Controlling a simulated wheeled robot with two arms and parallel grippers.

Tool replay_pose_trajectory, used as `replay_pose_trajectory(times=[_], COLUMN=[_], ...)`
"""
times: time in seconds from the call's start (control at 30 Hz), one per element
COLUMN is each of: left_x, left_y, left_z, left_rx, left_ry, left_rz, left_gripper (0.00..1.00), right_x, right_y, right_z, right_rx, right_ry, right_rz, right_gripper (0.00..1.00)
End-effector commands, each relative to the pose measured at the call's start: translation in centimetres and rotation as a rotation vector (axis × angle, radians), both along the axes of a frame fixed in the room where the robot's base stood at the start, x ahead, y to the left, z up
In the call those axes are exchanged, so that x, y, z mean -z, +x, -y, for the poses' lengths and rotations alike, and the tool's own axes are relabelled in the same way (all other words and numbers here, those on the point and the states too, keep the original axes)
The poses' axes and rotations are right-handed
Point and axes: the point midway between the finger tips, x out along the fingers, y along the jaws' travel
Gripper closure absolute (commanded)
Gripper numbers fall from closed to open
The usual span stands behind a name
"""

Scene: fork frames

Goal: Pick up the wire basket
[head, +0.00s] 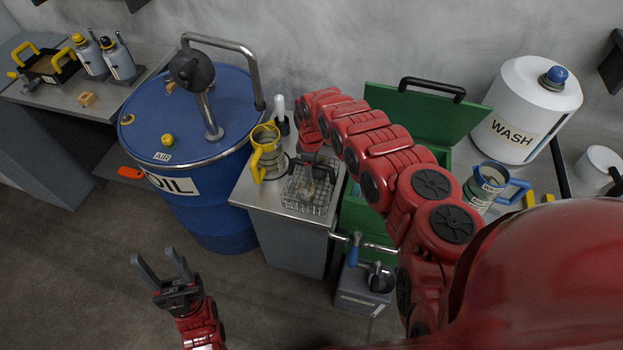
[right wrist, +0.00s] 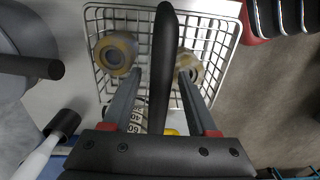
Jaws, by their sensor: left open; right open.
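The wire basket (head: 305,206) stands on the small metal-topped cabinet between the blue drum and the green chest. In the right wrist view the wire basket (right wrist: 226,47) holds round, ring-like metal parts. Its black handle (right wrist: 163,60) runs between the two fingers of my right gripper (right wrist: 158,75). The fingers are spread, one on each side of the handle, with gaps showing. In the head view my right gripper is over the basket and hides part of it. My left gripper (head: 156,257) is open and empty above the floor, far from the basket.
A yellow-handled jug (head: 266,155) stands beside the basket on the cabinet top (head: 252,198). The blue oil drum (head: 205,190) is at the left, and the green chest (head: 425,115) with raised lid at the right. Floor is clear around my left gripper.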

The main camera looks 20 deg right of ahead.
Motion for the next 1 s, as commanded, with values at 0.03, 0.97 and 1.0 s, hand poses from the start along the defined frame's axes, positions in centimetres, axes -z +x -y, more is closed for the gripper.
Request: replay_pose_trajectory(times=[0.03,0.97,1.0], left_x=[-0.14,-0.13,-0.13], left_y=[0.0,0.0,0.0], left_z=[0.0,0.0,0.0], left_rx=[0.0,0.0,0.0], left_ry=[0.0,0.0,0.0], left_rz=[0.0,0.0,0.0], left_gripper=[0.5,0.5,0.5], right_x=[0.23,0.48,0.48], right_y=[0.01,0.02,0.02], right_z=[-0.03,0.09,0.09], right_rx=[0.001,0.001,0.001], right_ry=[0.0,-0.003,-0.003], right_rz=[0.001,0.002,0.002], right_gripper=[0.41,1.0,1.0])
